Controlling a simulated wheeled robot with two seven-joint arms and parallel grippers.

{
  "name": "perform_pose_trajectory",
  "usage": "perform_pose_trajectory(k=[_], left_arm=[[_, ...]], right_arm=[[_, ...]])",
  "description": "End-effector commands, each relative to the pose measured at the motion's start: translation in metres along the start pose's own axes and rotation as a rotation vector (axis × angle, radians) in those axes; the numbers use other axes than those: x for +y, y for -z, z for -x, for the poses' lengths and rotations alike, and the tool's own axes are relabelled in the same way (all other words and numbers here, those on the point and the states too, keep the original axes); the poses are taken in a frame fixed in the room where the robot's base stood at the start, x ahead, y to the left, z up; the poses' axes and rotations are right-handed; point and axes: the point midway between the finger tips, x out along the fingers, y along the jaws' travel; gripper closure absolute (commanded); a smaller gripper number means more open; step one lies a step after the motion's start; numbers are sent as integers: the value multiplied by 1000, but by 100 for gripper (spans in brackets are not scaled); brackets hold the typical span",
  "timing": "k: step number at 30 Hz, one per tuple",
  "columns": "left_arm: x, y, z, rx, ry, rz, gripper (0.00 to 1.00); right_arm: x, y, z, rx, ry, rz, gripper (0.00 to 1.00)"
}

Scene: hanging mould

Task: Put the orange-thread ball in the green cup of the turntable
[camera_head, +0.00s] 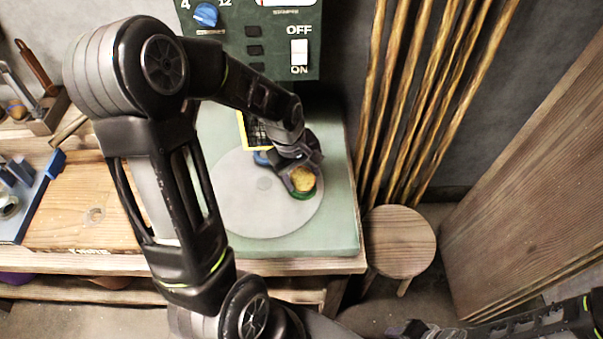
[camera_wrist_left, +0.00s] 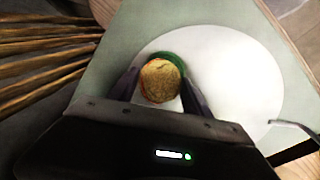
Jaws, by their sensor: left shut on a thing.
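The ball (camera_head: 303,178) is golden yellow with a hint of orange at its edge in the left wrist view (camera_wrist_left: 160,82). My left gripper (camera_head: 302,182) is shut on it, one finger on each side in the left wrist view. The green cup (camera_head: 303,196) shows as a rim just below the ball in the head view and behind it in the left wrist view (camera_wrist_left: 177,59). I cannot tell whether the ball is above the cup or inside it. The turntable (camera_head: 245,212) is a pale round disc. A dark part of my right arm shows at the bottom right; its fingers are unclear.
A blue cup (camera_head: 261,158) is partly hidden by my left gripper. A green control box (camera_head: 252,45) with an OFF/ON switch stands behind. A stool (camera_head: 400,238) and wooden poles (camera_head: 430,95) are at right. The left part of the disc is clear.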

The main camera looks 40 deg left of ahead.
Motion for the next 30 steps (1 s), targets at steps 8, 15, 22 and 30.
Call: perform_pose_trajectory(k=[8,15,22,30], left_arm=[[0,0,-2,0,0,-1,89],[0,0,-4,0,0,-1,89],[0,-1,-4,0,-1,-1,89],[-1,-1,-4,0,0,-1,31]], right_arm=[[1,0,-2,1,0,0,64],[1,0,-4,1,0,0,64],[2,0,-5,1,0,0,64],[2,0,-5,1,0,0,64]])
